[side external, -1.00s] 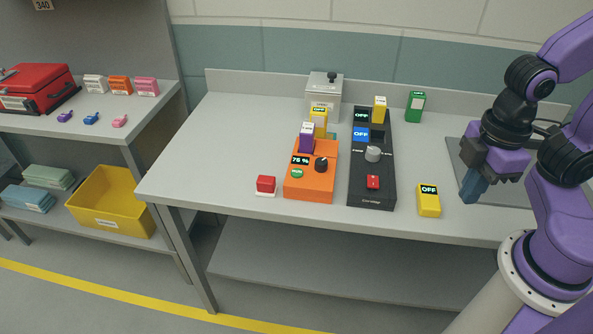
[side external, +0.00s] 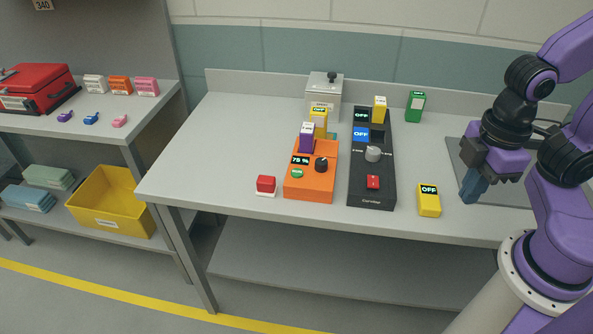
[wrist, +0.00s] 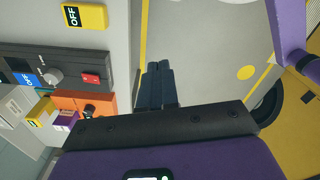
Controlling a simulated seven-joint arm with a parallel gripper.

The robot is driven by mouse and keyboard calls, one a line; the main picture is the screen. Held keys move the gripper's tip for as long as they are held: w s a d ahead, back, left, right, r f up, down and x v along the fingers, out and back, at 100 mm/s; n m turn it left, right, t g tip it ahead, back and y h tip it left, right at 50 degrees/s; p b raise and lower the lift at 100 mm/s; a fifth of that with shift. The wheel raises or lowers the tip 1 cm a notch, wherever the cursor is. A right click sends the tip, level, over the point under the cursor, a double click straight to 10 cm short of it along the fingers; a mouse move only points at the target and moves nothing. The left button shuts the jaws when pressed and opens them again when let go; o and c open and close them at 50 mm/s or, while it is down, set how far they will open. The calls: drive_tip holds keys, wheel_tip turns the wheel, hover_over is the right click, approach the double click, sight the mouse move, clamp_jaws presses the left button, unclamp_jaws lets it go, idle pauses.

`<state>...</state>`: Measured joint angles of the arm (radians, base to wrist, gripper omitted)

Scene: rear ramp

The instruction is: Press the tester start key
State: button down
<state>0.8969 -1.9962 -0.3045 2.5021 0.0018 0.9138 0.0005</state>
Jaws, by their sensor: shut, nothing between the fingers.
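The orange tester (side external: 310,189) stands near the front middle of the bench, with a small lit display (side external: 300,160), a black knob (side external: 321,165) and a round green key (side external: 297,173). A purple block (side external: 306,137) and a yellow block (side external: 318,121) stand upright at its back end. In the wrist view the tester (wrist: 72,103) is at the left, partly hidden behind my wrist; the green key cannot be made out there. My gripper (side external: 473,191) is shut and empty, pointing down at the bench's right side, well right of the tester; its fingers also show in the wrist view (wrist: 160,68).
A black console (side external: 372,188) with a grey knob and red switch stands right of the tester. A yellow OFF box (side external: 429,201) lies between console and gripper. A red button block (side external: 266,184) sits left of the tester. A lidded grey container (side external: 323,95) stands behind. The bench's left is clear.

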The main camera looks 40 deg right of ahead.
idle(0.6)
drive_tip(key=w+a+y, duration=0.2)
drive_tip(key=w+a, duration=0.3)
drive_tip(key=a, duration=0.1)
drive_tip(key=n+t+y, duration=0.2)
drive_tip(key=t, duration=0.6)
hover_over(300, 173)
wheel_tip(300, 173, down, 4)
drive_tip(key=shift+r, duration=0.2)
drive_tip(key=shift+s+f, duration=0.1)
drive_tip(key=shift+f, duration=4.35)
drive_tip(key=shift+f, duration=0.1)
